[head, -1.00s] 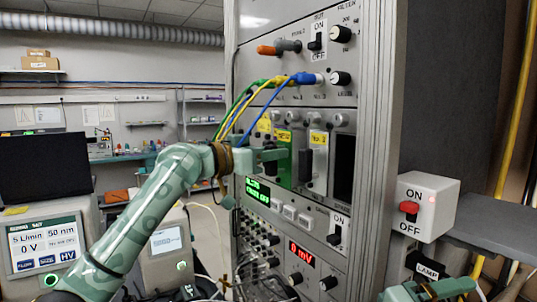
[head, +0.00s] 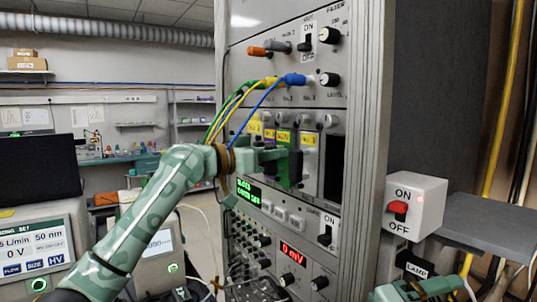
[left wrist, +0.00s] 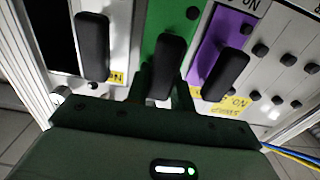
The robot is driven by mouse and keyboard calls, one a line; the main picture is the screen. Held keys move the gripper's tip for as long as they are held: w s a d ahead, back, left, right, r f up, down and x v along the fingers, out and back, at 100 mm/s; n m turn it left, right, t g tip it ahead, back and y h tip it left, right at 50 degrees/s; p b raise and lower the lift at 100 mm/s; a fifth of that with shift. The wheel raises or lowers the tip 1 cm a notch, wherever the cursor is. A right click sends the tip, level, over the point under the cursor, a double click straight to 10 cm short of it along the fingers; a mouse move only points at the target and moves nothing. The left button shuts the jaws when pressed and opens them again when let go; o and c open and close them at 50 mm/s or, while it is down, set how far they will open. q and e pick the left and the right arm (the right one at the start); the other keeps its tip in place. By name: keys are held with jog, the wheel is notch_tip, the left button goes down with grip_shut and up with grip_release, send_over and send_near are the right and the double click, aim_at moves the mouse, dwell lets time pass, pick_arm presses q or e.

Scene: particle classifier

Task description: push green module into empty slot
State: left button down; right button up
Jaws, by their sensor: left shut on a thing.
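The green module (head: 283,177) sits in the row of upright modules in the rack. It also shows in the left wrist view (left wrist: 170,18), with its black handle (left wrist: 167,66) standing out. My left gripper (head: 278,154) is at the front of the green module, and in the left wrist view its fingers (left wrist: 164,92) are closed on the handle from both sides. A dark open slot (head: 334,168) lies to the right of the white module. The green module's depth in its bay is hard to tell. Part of my right arm (head: 425,290) shows at the bottom edge; its jaws are unclear.
A white module with a black handle (left wrist: 92,45) and a purple module (left wrist: 230,35) flank the green one. Coloured cables (head: 250,100) hang above my left gripper. A switch box with a red lever (head: 397,210) stands right of the rack.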

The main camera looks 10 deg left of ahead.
pick_arm(q)
jog(key=shift+w+d+r, duration=0.15)
jog(key=shift+w+d, duration=0.25)
jog(key=shift+d, duration=0.05)
jog(key=c, duration=1.1)
grip_release()
jog(key=shift+d, duration=0.1)
jog(key=shift+s+a, duration=0.3)
jog(key=shift+a, duration=0.15)
jog(key=v, duration=1.1)
jog(key=shift+d, duration=0.1)
